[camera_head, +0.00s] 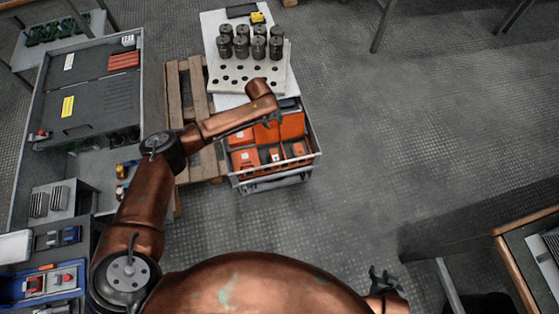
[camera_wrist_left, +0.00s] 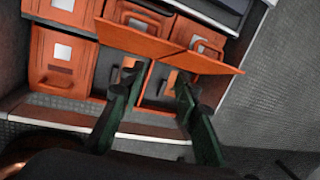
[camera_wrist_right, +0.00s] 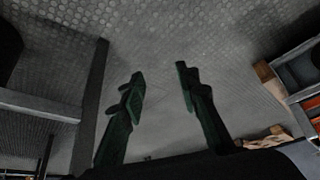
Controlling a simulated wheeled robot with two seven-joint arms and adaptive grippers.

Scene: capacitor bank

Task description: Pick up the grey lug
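I cannot clearly make out the grey lug in any view. In the left wrist view, an orange box with its lid (camera_wrist_left: 168,46) raised stands open, and a small light patch (camera_wrist_left: 163,88) shows inside, too unclear to name. My left gripper (camera_wrist_left: 156,82) is open, with its two dark green fingers apart over this open box and nothing visibly held. In the head view its fingers are mostly hidden by my wrist above the orange boxes (camera_head: 246,159). My right gripper (camera_wrist_right: 160,75) is open and empty above bare floor, far from the boxes; it also shows in the head view (camera_head: 385,281).
The orange boxes sit in a grey drawer (camera_head: 318,156) with raised walls. Behind it, a perforated light plate (camera_head: 281,88) holds several dark cylinders (camera_head: 258,48). A wooden pallet (camera_head: 184,95) and a grey workbench (camera_head: 90,88) lie left. The floor right of the drawer is clear.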

